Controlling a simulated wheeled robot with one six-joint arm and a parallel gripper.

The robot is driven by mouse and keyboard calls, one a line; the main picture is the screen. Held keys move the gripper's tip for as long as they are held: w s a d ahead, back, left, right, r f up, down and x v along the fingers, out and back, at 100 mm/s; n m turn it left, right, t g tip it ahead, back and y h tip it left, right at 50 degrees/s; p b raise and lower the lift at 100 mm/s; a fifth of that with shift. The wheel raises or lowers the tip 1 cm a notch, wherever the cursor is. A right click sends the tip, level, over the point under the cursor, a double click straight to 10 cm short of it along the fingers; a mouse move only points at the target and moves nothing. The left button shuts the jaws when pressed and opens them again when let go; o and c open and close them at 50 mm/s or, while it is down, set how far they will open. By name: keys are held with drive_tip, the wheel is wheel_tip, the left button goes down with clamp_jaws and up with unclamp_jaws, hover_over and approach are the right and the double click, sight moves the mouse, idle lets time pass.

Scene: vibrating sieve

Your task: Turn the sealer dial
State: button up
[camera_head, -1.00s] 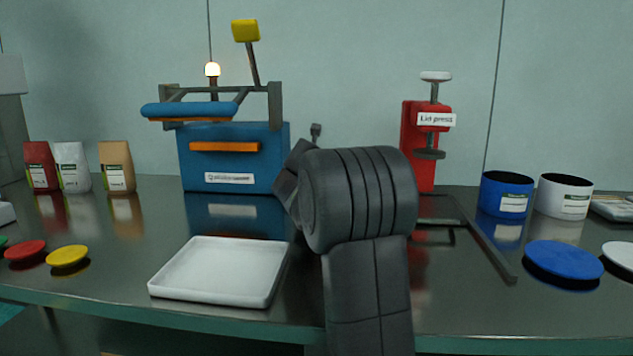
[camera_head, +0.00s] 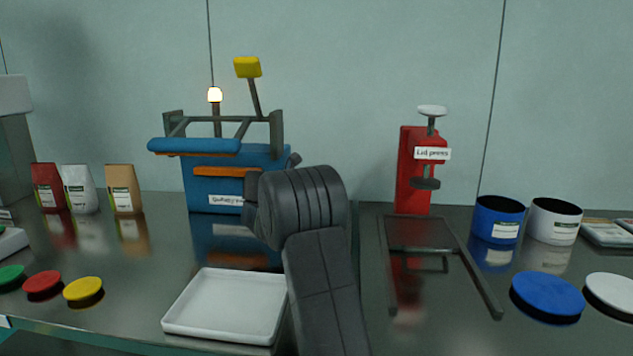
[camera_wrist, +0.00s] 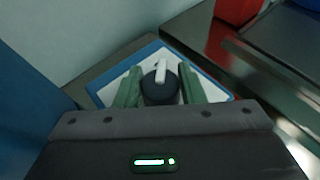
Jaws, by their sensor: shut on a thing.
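The sealer (camera_head: 205,180) is a blue machine with an orange bar, a blue lever pad and a yellow block on a stalk, left of centre in the head view. In the wrist view, the dial (camera_wrist: 159,88) is a round dark knob with a white pointer, over a white panel with a blue border (camera_wrist: 107,93). My gripper (camera_wrist: 160,84) has its two green fingers on either side of the dial and is shut on it. In the head view, my arm hides the dial and the gripper's fingers.
A white tray (camera_head: 222,338) lies in front of the sealer. A red lid press (camera_head: 414,185) stands to the right, beside blue (camera_head: 487,219) and white (camera_head: 548,226) tubs. Bags and coloured lids are at the left. A dark frame (camera_head: 470,270) lies right of my arm.

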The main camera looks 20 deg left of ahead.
drive_tip(key=m+h+p, duration=0.1)
drive_tip(key=p, duration=0.1)
drive_tip(key=shift+g+p, duration=0.3)
drive_tip(key=shift+p, duration=0.1)
drive_tip(key=shift+f+m+h+p, duration=0.3)
drive_tip(key=shift+m+h+p, duration=0.2)
drive_tip(key=shift+p, duration=0.2)
drive_tip(key=o, duration=1)
drive_tip(key=shift+r, duration=0.15)
drive_tip(key=shift+s+a+r, duration=0.15)
drive_tip(key=shift+s+r, duration=0.05)
drive_tip(key=shift+p+v, duration=3.15)
drive_tip(key=shift+v, duration=2.65)
